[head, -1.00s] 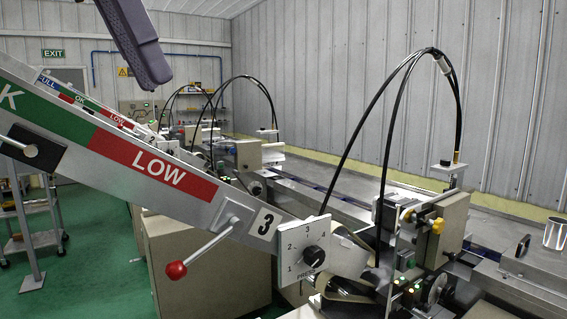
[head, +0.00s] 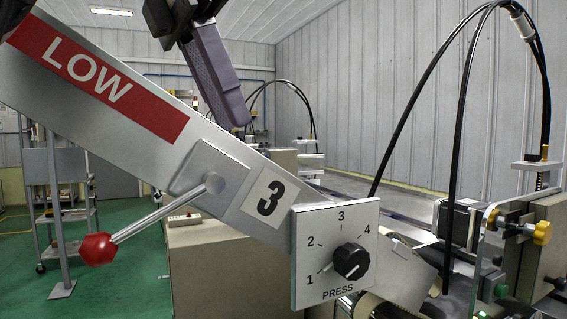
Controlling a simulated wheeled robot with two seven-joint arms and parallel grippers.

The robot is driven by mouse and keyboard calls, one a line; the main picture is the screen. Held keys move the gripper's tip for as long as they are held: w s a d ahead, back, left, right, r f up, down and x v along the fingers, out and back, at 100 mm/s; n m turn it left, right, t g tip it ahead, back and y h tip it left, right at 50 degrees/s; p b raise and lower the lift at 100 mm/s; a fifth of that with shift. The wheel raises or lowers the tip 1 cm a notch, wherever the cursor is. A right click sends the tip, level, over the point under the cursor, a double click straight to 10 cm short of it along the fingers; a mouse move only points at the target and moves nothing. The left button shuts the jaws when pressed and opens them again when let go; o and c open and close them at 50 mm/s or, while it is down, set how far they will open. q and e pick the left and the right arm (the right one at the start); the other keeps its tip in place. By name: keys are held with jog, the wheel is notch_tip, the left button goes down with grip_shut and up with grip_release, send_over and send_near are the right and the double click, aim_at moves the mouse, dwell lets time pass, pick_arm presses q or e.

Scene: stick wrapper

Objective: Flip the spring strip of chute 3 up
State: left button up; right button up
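Chute 3 (head: 225,185) slopes down from upper left to lower right, with a red LOW band and a "3" label (head: 269,198) on its side. A lever with a red knob (head: 98,249) sticks out of this side, its knob hanging low. A PRESS plate (head: 318,225) with a black dial (head: 351,261) is at the chute's lower end. I cannot clearly make out the spring strip. My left gripper (head: 238,122) hangs above and behind the chute's upper edge, apart from the lever; its purple-grey finger points down. The finger gap is not visible. My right gripper is out of view.
A machine with a yellow knob (head: 543,232) and black cables (head: 462,120) stands at the right. A beige cabinet (head: 225,270) is below the chute. A grey trolley (head: 55,185) stands on the green floor at the left. The space left of the cabinet is open floor.

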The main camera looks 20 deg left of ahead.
aim_at(242, 137)
pick_arm(q)
jog(key=b+x, duration=0.1)
jog(key=x, duration=0.3)
jog(key=shift+w+d+f+b, duration=0.1)
jog(key=shift+w+f+b, duration=0.1)
jog(key=shift+f+b, duration=0.2)
grip_shut()
jog(key=shift+r, duration=0.1)
dwell(1.0)
